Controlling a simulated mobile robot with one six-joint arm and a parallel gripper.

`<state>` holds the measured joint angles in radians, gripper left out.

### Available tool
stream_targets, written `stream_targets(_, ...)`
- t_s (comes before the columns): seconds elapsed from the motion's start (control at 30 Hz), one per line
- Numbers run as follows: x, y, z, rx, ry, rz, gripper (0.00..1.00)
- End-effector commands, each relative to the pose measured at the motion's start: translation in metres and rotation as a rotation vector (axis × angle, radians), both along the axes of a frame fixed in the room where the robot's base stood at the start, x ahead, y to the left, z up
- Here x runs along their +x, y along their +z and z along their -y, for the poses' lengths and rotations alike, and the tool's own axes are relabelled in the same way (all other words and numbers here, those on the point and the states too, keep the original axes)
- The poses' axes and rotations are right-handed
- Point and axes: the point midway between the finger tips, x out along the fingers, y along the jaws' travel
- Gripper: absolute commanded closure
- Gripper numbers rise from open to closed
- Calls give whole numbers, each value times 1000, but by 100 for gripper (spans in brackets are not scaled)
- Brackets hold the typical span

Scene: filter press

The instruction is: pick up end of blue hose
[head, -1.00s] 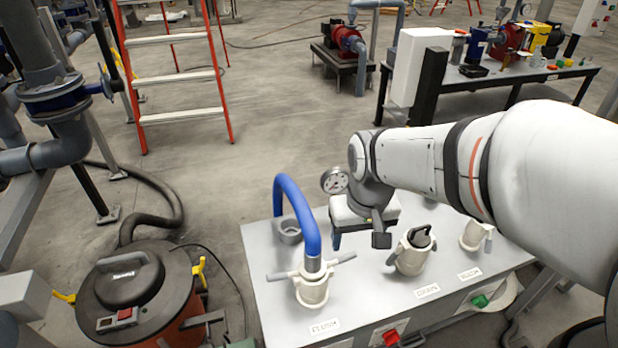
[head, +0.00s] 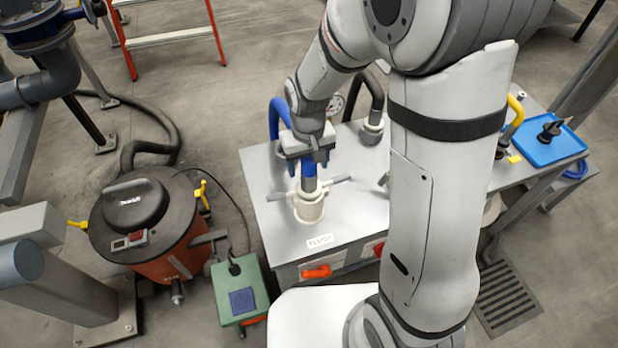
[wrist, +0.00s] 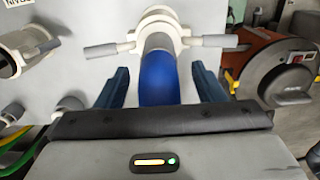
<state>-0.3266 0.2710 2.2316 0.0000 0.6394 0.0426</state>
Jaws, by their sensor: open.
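The blue hose (head: 276,119) arches up from the grey bench top, and its end goes down into a cream coupling (head: 308,206) with two side levers, behind a "FLUSH" label. My open gripper (head: 308,166) is over this hose end, just above the coupling. In the wrist view, the blue hose (wrist: 158,78) runs between the two blue fingers of my gripper (wrist: 160,70), with a visible gap on each side. The cream coupling (wrist: 158,28) is just beyond the fingertips. My wrist hides part of the hose arch in the head view.
The grey bench (head: 262,180) also carries a dark hose (head: 372,98) in another fitting. A blue tray (head: 555,150) stands at the right. A vacuum cleaner (head: 140,225) and a green box (head: 240,290) stand on the floor to the left.

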Motion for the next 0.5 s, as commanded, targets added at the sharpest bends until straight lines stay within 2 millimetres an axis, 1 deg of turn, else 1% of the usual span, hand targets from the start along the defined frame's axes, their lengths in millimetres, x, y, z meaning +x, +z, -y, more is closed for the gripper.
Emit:
stream_targets(0.03, 0, -6, 1, -1, -1, -3, 38)
stream_targets(0.1, 0, -10, 1, -1, -1, -2, 38)
stream_targets(0.37, 0, -12, 1, 0, -2, 1, 38)
stream_targets(0.5, 0, -12, 1, 0, -2, 1, 50)
